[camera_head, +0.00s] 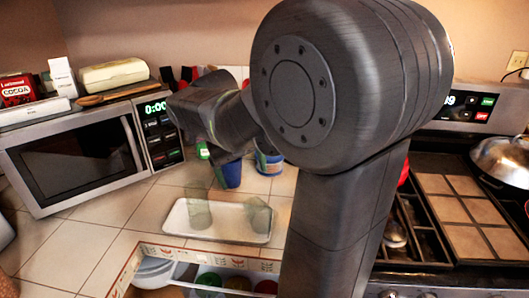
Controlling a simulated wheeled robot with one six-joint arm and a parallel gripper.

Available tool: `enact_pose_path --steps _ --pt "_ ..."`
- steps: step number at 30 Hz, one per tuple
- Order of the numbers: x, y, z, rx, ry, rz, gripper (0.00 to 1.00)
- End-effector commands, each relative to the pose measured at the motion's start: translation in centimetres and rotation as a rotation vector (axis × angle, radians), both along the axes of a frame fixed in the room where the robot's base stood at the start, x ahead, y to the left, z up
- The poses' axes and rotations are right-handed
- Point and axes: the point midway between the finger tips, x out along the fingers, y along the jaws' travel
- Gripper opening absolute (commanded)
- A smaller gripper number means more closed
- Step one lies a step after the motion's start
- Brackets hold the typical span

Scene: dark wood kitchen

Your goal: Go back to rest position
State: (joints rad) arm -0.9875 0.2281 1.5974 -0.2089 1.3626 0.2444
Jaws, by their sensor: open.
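My arm fills the middle and right of the head view, with a big round joint close to the camera. Beyond that joint, its dark end with my gripper (196,108) is raised in front of the microwave's right side, above the counter. The end is partly blurred and its fingertips do not show clearly. I see nothing held in it. My gripper is open.
A microwave (75,160) stands left, with a cocoa box (17,90) on top. A white tray (180,226) with two blurred, see-through shapes over it lies on the tiled counter. A blue cup (231,174) stands behind. Below is an open drawer (150,270); right, a stove (455,215).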

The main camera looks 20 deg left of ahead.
Motion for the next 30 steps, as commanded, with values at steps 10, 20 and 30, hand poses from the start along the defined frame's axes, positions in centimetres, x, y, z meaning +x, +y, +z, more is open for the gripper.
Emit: enact_pose_path --steps 10,20,30 --pt "0.0 0.0 -0.1 0.0 0.0 0.0 0.85" --pt "0.7 -0.7 -4.2 -0.004 0.001 -0.002 0.85" --pt "1.8 -1.9 -10.8 -0.004 0.003 -0.002 0.85"
